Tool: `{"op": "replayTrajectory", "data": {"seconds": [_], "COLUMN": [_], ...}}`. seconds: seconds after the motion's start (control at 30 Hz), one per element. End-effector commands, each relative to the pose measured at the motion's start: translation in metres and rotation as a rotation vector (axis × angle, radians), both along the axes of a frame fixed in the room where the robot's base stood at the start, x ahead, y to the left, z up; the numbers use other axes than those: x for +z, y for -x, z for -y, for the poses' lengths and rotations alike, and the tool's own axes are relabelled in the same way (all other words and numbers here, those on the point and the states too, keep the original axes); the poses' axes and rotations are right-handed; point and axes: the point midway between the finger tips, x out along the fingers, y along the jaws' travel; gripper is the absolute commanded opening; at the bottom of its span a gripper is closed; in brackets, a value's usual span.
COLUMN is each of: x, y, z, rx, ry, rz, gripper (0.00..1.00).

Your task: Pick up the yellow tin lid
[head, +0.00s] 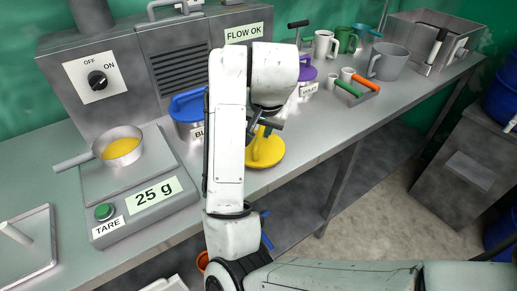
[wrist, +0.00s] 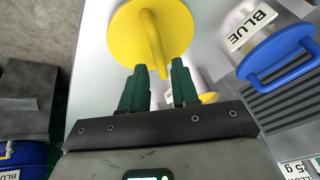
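The yellow tin lid (head: 265,152) is a round disc with a raised bar handle, near the bench's front edge in the head view, partly hidden by my arm. In the wrist view the lid (wrist: 125,35) fills the top middle. My gripper (wrist: 158,68) is open, with its two dark green fingers apart. The near end of the lid's handle shows between the fingertips, and I cannot tell whether they touch it. In the head view my gripper (head: 262,127) is just above the lid.
A blue-lidded tin (head: 187,105) stands left of my arm and a purple-lidded tin (head: 306,80) behind right. A scale (head: 150,195) reading 25 g holds a pan (head: 122,133) of yellow contents. Mugs and a metal bin (head: 405,45) stand farther right. The bench edge is close to the lid.

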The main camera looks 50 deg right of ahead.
Motion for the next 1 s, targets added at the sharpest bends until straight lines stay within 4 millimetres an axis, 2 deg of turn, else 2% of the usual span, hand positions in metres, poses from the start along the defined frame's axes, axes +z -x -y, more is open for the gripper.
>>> {"op": "replayTrajectory", "data": {"seconds": [0.1, 0.33, 0.6, 0.9, 1.0], "x": [-0.014, -0.026, -0.059, -0.064, -0.064], "y": [-0.005, -0.01, -0.022, -0.024, -0.024], "z": [0.003, 0.009, 0.021, 0.023, 0.023], "rx": [0.0, 0.0, 0.002, 0.001, 0.001], "ry": [-0.001, -0.001, -0.002, -0.001, -0.001], "rz": [0.0, 0.0, 0.0, 0.002, 0.002], "gripper": [0.29, 0.29, 0.29, 0.29, 0.22]}}
